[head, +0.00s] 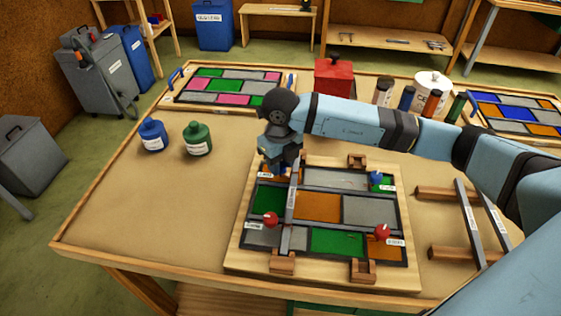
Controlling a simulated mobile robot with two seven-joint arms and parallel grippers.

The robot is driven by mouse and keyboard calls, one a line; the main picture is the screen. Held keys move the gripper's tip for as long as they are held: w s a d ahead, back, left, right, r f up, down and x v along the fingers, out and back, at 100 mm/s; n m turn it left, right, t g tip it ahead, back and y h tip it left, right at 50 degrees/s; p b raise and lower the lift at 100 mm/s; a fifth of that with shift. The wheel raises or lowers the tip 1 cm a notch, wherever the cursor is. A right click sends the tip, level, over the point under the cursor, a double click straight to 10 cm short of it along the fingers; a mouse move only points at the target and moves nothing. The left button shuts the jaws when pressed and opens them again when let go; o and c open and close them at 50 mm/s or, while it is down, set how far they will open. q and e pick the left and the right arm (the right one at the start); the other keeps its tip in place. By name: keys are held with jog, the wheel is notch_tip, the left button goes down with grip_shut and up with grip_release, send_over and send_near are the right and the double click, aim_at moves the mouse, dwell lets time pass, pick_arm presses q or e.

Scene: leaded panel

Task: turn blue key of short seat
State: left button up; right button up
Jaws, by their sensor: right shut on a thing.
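The leaded panel (318,207) lies in a wooden frame at the front of the table, with green, orange and grey panes. My right gripper (279,172) points down at its far left corner, beside a small white label. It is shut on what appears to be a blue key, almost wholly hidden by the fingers. Another blue key (376,177) stands at the far right corner. Red keys stand at the near left (270,219) and near right (382,231). A labelled grey bar (291,205) runs across the panel's left part. My left gripper is out of view.
Blue (152,136) and green (198,140) bottles stand at left. A red box (333,77) and several cans stand behind my right arm. Two grey bars (468,220) lie on wooden rails at right. The table's left front is clear.

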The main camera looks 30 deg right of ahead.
dwell(0.4)
jog(key=o, duration=0.9)
notch_tip(320, 180, up, 14)
jog(key=shift+f, duration=0.1)
dwell(0.5)
